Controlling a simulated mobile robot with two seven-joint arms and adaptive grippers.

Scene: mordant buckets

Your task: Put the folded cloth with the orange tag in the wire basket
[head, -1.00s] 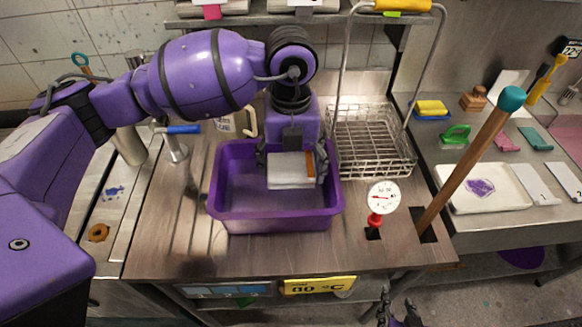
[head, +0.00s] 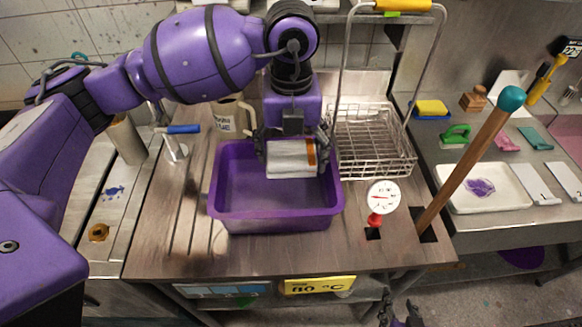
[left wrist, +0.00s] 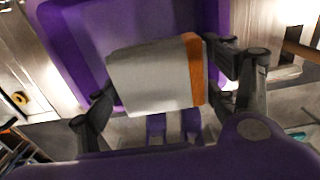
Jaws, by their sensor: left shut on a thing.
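The folded cloth (head: 288,158) is whitish-grey with an orange tag (head: 311,155) at its right end. My left gripper (head: 293,155) is shut on it, one finger at each end, and holds it over the back right part of the purple tub (head: 235,222). In the left wrist view the cloth (left wrist: 148,78) and its orange tag (left wrist: 193,70) lie between the fingers (left wrist: 165,85). The wire basket (head: 372,150) stands just right of the tub, with a tall handle; it looks empty. My right gripper (head: 401,316) shows at the bottom edge, partly cut off.
A round dial thermometer (head: 383,197) and a wooden stick with a teal knob (head: 470,160) stand right of the tub, in front of the basket. A mug (head: 226,122) is behind the tub. The basket's handle (head: 342,60) rises high. A white tray (head: 487,190) lies on the right counter.

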